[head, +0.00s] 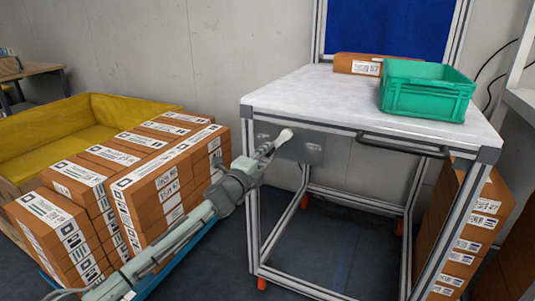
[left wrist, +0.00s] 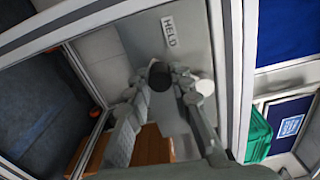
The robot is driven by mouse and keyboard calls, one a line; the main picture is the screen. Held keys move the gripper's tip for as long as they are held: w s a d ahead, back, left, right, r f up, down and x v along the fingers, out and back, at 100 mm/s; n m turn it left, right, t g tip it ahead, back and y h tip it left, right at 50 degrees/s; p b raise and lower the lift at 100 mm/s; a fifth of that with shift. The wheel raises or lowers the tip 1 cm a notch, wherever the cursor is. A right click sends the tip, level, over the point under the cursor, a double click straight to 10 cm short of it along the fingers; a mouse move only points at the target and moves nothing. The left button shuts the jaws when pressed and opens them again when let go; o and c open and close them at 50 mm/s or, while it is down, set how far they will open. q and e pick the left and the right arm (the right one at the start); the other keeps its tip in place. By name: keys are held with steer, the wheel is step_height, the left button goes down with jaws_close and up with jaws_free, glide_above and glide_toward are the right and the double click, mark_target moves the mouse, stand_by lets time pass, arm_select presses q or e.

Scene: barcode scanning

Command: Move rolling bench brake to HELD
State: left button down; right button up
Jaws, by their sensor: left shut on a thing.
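The rolling bench (head: 330,92) has a white top and a grey metal frame. A grey brake plate (head: 312,152) hangs under its front edge; it also shows in the left wrist view (left wrist: 140,40) with a HELD label (left wrist: 169,31). My left gripper (head: 272,146) is at this plate, shut on the brake handle. In the left wrist view a dark round knob (left wrist: 160,76) shows at the fingertips, just below the HELD label. A pale rounded end (head: 285,135) shows at the gripper's tip in the head view. The fingers hide most of the handle. My right gripper is out of view.
A green crate (head: 426,92) and a brown carton (head: 356,64) stand on the bench. A black push handle (head: 405,146) runs along its front. Stacked cartons (head: 150,170) and a yellow bin (head: 60,128) are at left; more cartons (head: 470,232) stand at right.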

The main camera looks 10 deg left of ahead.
arm_select(q)
steer(key=shift+r, duration=0.1)
stand_by(0.3)
steer(key=c, duration=1.3)
jaws_free()
steer(key=v, duration=1.2)
steer(key=shift+a, duration=0.1)
